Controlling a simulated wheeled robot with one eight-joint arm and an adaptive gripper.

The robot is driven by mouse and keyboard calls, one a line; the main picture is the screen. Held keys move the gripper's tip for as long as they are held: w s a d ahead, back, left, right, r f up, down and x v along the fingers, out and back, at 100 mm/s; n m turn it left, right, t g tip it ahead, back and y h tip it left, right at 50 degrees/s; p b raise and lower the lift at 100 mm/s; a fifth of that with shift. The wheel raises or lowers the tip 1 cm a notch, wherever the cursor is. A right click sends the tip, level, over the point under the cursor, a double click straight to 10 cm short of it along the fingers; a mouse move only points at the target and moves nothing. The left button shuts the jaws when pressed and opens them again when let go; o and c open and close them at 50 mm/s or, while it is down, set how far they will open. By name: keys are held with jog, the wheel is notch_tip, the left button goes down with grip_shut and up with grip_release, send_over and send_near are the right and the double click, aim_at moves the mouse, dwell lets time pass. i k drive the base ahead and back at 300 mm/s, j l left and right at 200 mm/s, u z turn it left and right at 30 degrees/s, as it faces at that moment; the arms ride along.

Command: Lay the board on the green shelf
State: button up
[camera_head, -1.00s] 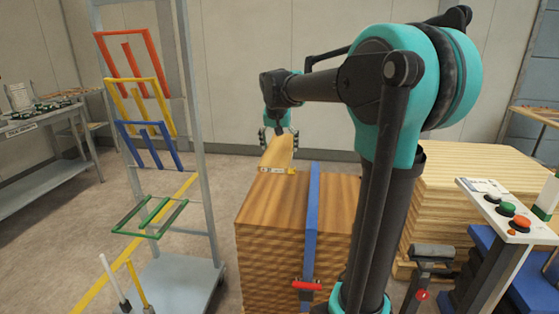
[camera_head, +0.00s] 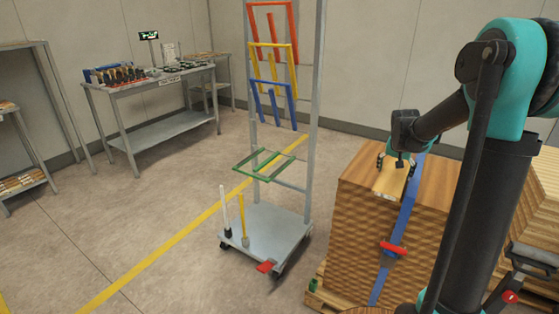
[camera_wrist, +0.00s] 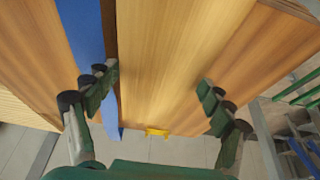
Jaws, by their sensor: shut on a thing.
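The board (camera_head: 391,182) is a pale wooden plank over the top of the strapped wood stack. My gripper (camera_head: 396,163) is shut on it, one finger at each long edge. The wrist view shows the board (camera_wrist: 175,55) running between the fingers (camera_wrist: 158,92), with a small yellow tag (camera_wrist: 156,132) at its near end. Whether the board touches the stack below is unclear. The green shelf (camera_head: 250,174) is a slatted frame folded out flat and empty on the grey rack, left of my gripper. Green bars (camera_wrist: 303,84) also show at the wrist view's right edge.
The wood stack (camera_head: 360,225) has a blue strap (camera_head: 409,205) and a red buckle (camera_head: 393,248). Blue (camera_head: 275,104), yellow (camera_head: 272,67) and red (camera_head: 272,30) shelves hang upright above the green one. White and yellow posts (camera_head: 242,220) rise from the rack's base.

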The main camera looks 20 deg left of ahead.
aim_at(260, 165)
jog(key=i+j+z, duration=0.15)
jog(key=j, duration=0.85)
jog(key=i+j+z, duration=0.2)
jog(key=j, duration=0.8)
jog(key=i+j, duration=0.1)
jog(key=j, duration=0.25)
jog(key=i+j+z, duration=0.1)
jog(key=j, duration=0.25)
jog(key=i+j, duration=0.1)
jog(key=j, duration=0.25)
jog(key=i, duration=0.1)
jog(key=z, duration=0.05)
